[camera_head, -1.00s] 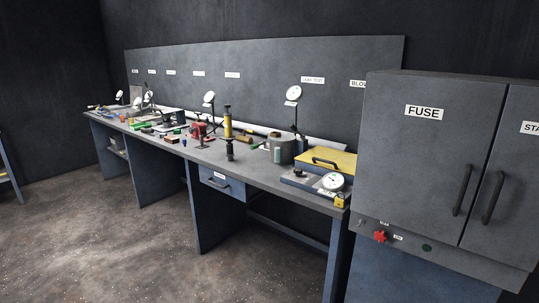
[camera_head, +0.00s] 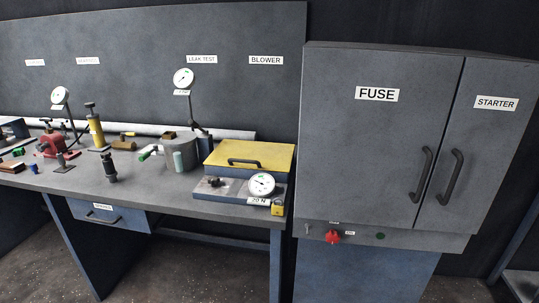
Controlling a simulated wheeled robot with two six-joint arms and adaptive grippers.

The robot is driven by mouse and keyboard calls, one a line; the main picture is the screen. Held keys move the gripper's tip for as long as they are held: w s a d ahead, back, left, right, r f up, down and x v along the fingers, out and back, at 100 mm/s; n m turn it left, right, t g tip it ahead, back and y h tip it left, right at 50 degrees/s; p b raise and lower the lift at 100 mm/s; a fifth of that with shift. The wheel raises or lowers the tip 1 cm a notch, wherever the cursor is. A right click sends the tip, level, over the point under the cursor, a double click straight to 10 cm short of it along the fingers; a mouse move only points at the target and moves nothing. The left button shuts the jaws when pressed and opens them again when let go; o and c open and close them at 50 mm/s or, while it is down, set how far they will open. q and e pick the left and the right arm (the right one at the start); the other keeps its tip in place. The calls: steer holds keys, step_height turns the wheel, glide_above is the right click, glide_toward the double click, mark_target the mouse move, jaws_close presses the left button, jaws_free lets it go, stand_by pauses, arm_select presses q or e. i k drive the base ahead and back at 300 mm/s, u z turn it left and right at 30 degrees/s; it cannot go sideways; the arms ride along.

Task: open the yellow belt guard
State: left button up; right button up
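The yellow belt guard (camera_head: 250,153) is a flat yellow lid with a dark bar handle (camera_head: 244,162). It lies closed on a blue-grey box at the right end of the workbench, under the BLOWER label. A small yellow padlock (camera_head: 278,208) is at the front right corner of the unit before it, beside a round white gauge (camera_head: 261,184). I cannot tell whether the padlock is fastened to anything. Neither of my grippers is in view.
A grey cabinet (camera_head: 376,150) with FUSE and STARTER doors stands right of the bench, with a red knob (camera_head: 333,237) below. Left of the guard are a grey cylinder (camera_head: 180,154), a tall gauge (camera_head: 183,79), a yellow pump (camera_head: 96,131) and a red device (camera_head: 54,143). Floor is free in front.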

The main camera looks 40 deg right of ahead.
mark_target(254, 155)
steer(key=z, duration=0.7)
steer(key=i, duration=0.6)
steer(key=z, duration=0.7)
